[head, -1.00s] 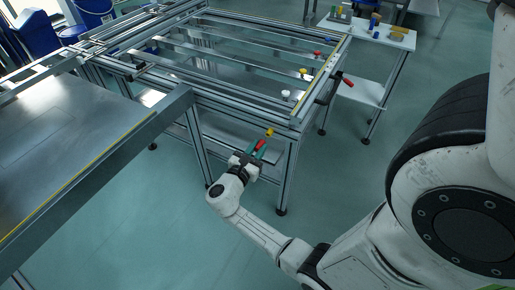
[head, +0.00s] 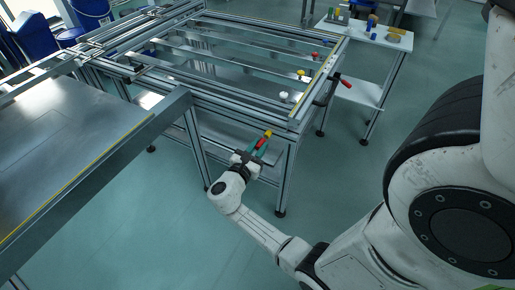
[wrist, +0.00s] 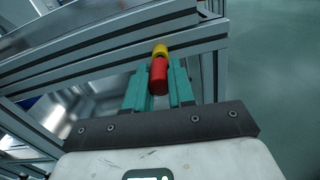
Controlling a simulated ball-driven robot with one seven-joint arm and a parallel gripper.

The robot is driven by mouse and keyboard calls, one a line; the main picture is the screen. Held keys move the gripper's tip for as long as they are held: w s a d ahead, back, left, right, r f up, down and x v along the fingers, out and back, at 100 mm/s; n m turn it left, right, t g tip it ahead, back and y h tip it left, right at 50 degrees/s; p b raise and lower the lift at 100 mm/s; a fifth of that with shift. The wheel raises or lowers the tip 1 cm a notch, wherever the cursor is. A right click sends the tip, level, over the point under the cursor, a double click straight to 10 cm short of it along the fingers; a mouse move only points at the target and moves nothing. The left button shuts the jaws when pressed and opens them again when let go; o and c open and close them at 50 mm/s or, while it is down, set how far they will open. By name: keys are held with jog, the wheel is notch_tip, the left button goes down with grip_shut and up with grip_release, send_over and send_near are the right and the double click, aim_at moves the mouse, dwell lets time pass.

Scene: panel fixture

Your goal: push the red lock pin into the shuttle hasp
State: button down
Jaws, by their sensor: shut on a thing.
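The red lock pin (wrist: 159,76) is between the two green fingers of my gripper (wrist: 159,88) in the wrist view. My gripper is shut on it. In the head view the pin (head: 262,141) and my gripper (head: 261,145) are in front of the near right side of the frame table. A yellow piece (wrist: 160,51) sits just past the pin's far end, and also shows in the head view (head: 267,133). I cannot tell whether it is joined to the pin. I cannot make out the shuttle hasp for certain.
The aluminium frame table (head: 240,116) stands just beyond my gripper, with its rail and leg close by. A red-handled lever (head: 346,83) sticks out at its right corner. A metal-topped table (head: 60,150) is at left. The floor at right of my arm is clear.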

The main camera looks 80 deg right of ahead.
jog(key=shift+x, duration=0.95)
jog(key=c, duration=0.9)
grip_release()
jog(key=p+v, duration=0.1)
jog(key=v, duration=0.9)
jog(key=shift+a, duration=0.4)
